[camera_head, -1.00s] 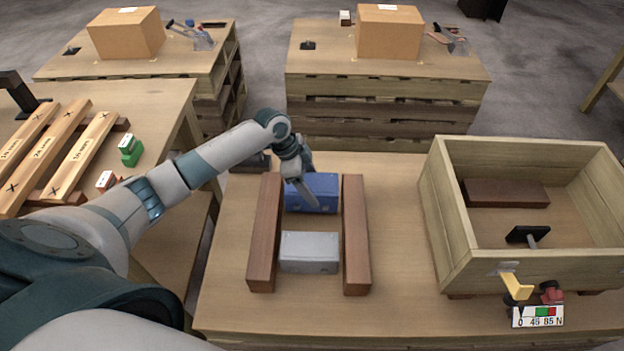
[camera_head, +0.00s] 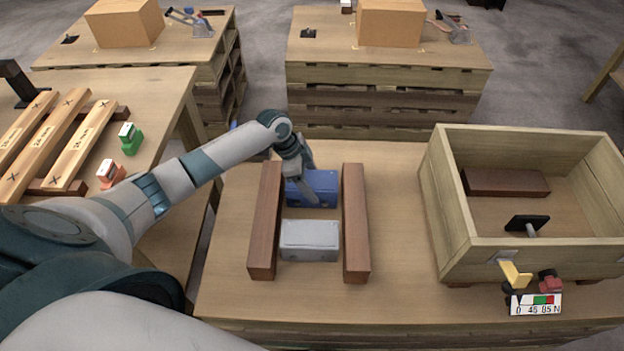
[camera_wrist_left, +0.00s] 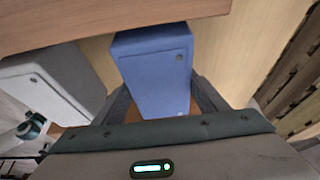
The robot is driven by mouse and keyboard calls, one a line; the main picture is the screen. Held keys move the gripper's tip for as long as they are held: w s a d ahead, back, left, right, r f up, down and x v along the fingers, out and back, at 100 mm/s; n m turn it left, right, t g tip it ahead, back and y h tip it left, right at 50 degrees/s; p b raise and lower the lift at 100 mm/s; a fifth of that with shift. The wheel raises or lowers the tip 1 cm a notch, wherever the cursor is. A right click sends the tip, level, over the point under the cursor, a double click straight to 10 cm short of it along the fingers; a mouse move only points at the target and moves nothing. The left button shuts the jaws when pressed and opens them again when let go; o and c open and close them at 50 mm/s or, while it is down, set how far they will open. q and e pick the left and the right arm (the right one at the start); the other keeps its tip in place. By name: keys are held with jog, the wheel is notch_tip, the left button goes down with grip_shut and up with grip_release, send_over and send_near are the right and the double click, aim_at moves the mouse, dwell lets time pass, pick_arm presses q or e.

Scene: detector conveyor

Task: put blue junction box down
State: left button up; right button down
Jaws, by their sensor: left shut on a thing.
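The blue junction box (camera_head: 325,189) lies between two dark red-brown wooden bars, the left bar (camera_head: 265,222) and the right bar (camera_head: 355,222), on the middle table. My left gripper (camera_head: 307,186) is over the box and shut on it. In the left wrist view the blue box (camera_wrist_left: 155,65) sits between my left fingers (camera_wrist_left: 162,100). Whether its underside touches the table is hard to tell. A grey junction box (camera_head: 310,240) lies just in front of it between the same bars; it also shows in the left wrist view (camera_wrist_left: 55,85). My right gripper is not in view.
A wooden crate (camera_head: 440,210) stands at the right of the table (camera_head: 400,305), with a dark block and a black-headed tool inside. A side table with planks (camera_head: 45,140) and small green and orange items is at the left. Pallets with cardboard boxes stand behind.

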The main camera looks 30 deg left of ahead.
pick_arm(q)
jog(key=o, duration=2.1)
jog(key=shift+c, duration=0.2)
jog(key=v, duration=1.2)
jog(key=shift+r, duration=0.2)
